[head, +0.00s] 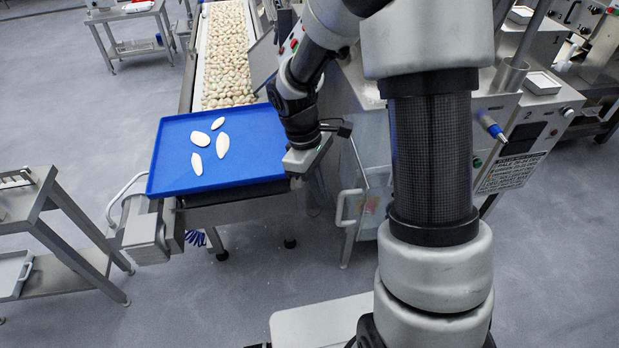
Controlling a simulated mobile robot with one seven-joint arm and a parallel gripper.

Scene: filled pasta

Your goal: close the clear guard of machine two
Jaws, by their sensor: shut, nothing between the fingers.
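A clear guard panel (373,198) with a pale handle (344,208) shows between my gripper and my arm column, at the side of a steel machine (345,84). The panel appears to stand out from the machine, but my arm hides part of it, and I cannot tell its exact angle. My gripper (304,164) is shut and empty. It points down to the left of the guard, above and left of the handle, beside the right edge of the blue tray. Its fingertips are small and hard to make out.
A blue tray (168,176) with several flat white pieces sits at the near end of a conveyor (228,55) full of filled pasta. A steel table (45,205) stands at left.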

